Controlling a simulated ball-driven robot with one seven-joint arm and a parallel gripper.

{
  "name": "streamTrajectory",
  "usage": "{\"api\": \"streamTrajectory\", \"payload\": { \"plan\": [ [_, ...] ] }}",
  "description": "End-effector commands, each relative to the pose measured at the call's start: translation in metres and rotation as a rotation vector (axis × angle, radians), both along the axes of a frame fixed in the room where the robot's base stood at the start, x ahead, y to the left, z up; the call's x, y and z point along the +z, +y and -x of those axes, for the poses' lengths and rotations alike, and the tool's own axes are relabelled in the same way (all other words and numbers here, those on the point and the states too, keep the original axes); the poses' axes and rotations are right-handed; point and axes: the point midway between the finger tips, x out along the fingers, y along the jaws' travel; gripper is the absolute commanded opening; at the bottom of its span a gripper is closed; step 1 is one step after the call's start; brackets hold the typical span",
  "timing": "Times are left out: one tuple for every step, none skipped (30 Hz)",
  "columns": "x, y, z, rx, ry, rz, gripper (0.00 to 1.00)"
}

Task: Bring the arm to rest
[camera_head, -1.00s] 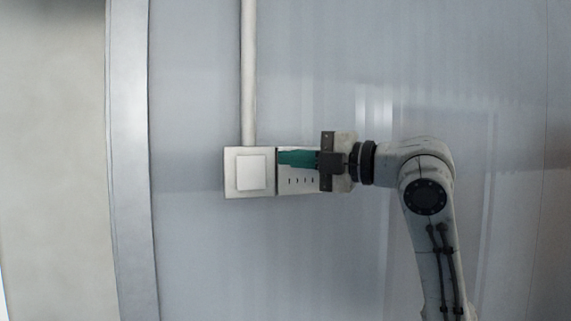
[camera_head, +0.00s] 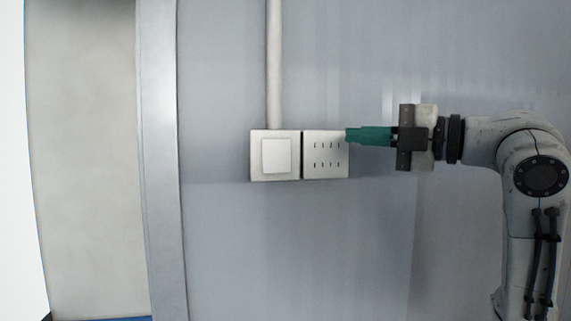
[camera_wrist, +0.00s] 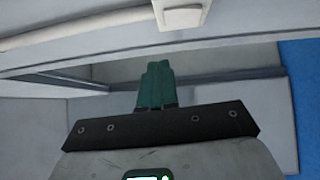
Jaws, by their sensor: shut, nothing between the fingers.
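My gripper (camera_head: 352,135) has green fingers and is shut with nothing between them. In the head view it points left, and its tip overlaps the upper right corner of the socket plate; I cannot tell whether it touches. My pale arm (camera_head: 520,150) comes in from the right edge. In the wrist view the green fingers (camera_wrist: 156,78) are together, beyond the dark gripper bar.
A square wall switch (camera_head: 276,156) sits beside the slotted socket plate (camera_head: 325,166), under a vertical conduit (camera_head: 274,65). A metal frame post (camera_head: 162,170) stands left of the panel wall. The wrist view shows a switch box (camera_wrist: 181,16) at top and blue floor (camera_wrist: 305,90) at right.

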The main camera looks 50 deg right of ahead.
Motion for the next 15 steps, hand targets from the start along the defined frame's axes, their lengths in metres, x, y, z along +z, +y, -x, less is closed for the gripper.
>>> {"api": "streamTrajectory", "payload": {
  "plan": [
    [0.000,0.000,0.000,0.000,0.000,0.000,0.00],
    [0.000,0.000,0.000,0.000,0.000,0.000,0.00],
    [0.000,0.000,0.000,0.000,0.000,0.000,0.00],
    [0.000,0.000,0.000,0.000,0.000,0.000,0.00],
    [0.000,0.000,0.000,0.000,0.000,-0.001,0.00],
    [-0.001,0.000,-0.001,0.000,0.001,-0.004,0.00],
    [-0.002,0.000,-0.002,0.000,0.002,-0.010,0.00],
    [-0.005,-0.001,-0.003,0.002,0.004,-0.022,0.00],
    [-0.010,-0.002,-0.007,0.002,0.009,-0.047,0.00],
    [-0.015,-0.004,-0.010,0.000,0.015,-0.075,0.00],
    [-0.023,-0.005,-0.014,-0.001,0.023,-0.109,0.00],
    [-0.035,-0.007,-0.022,-0.004,0.037,-0.165,0.00],
    [-0.046,-0.008,-0.028,-0.007,0.051,-0.215,0.00],
    [-0.058,-0.009,-0.035,-0.010,0.067,-0.268,0.00],
    [-0.077,-0.010,-0.044,-0.018,0.094,-0.345,0.00]
  ]
}}
